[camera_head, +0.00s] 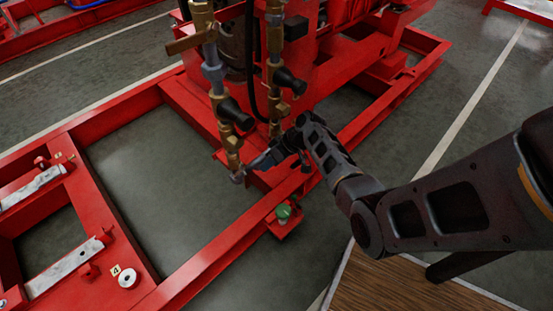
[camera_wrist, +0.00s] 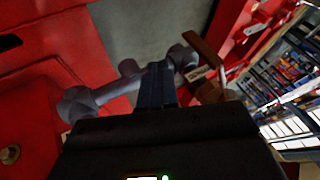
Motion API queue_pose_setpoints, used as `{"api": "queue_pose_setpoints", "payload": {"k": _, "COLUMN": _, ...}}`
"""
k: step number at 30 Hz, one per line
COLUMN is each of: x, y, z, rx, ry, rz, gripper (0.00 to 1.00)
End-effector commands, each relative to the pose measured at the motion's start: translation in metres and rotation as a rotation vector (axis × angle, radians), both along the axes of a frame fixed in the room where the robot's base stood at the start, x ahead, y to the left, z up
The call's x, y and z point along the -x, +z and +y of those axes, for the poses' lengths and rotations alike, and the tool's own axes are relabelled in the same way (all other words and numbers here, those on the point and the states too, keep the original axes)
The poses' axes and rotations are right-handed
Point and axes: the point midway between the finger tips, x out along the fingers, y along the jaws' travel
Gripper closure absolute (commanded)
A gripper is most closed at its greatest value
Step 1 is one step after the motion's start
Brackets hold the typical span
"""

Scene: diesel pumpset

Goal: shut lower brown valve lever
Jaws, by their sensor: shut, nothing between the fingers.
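Two brass and grey pipes with valves stand upright on the red pumpset. A brown valve lever (camera_head: 188,43) sticks out to the left high on the left pipe. A brown lever (camera_wrist: 203,48) also shows in the wrist view, slanting at the upper right beside a brown valve body; I cannot tell which lever this is. My gripper (camera_head: 262,160) is at the foot of the pipes, near the lower brass fitting (camera_head: 232,143). In the wrist view my gripper (camera_wrist: 157,85) is shut and empty, left of the lever and apart from it in the picture. A lower lever is not clear in the head view.
A grey pipe fitting (camera_wrist: 105,92) lies close behind my fingers in the wrist view. The red frame rail (camera_head: 225,248) runs below my gripper, with a green knob (camera_head: 283,211) on a red bracket. Bare grey floor (camera_head: 150,180) shows inside the frame.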

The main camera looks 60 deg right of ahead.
Motion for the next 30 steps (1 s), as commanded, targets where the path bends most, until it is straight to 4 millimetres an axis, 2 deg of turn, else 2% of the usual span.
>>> {"api": "queue_pose_setpoints", "payload": {"k": 1, "x": -0.005, "y": -0.011, "z": 0.004, "rx": -0.001, "ry": 0.003, "rz": 0.002, "gripper": 1.00}}
{"api": "queue_pose_setpoints", "payload": {"k": 6, "x": -0.011, "y": -0.006, "z": 0.028, "rx": 0.000, "ry": 0.002, "rz": 0.000, "gripper": 1.00}}
{"api": "queue_pose_setpoints", "payload": {"k": 9, "x": -0.013, "y": -0.006, "z": 0.036, "rx": 0.000, "ry": 0.002, "rz": 0.000, "gripper": 1.00}}
{"api": "queue_pose_setpoints", "payload": {"k": 30, "x": -0.015, "y": -0.008, "z": 0.049, "rx": -0.034, "ry": 0.001, "rz": -0.008, "gripper": 1.00}}
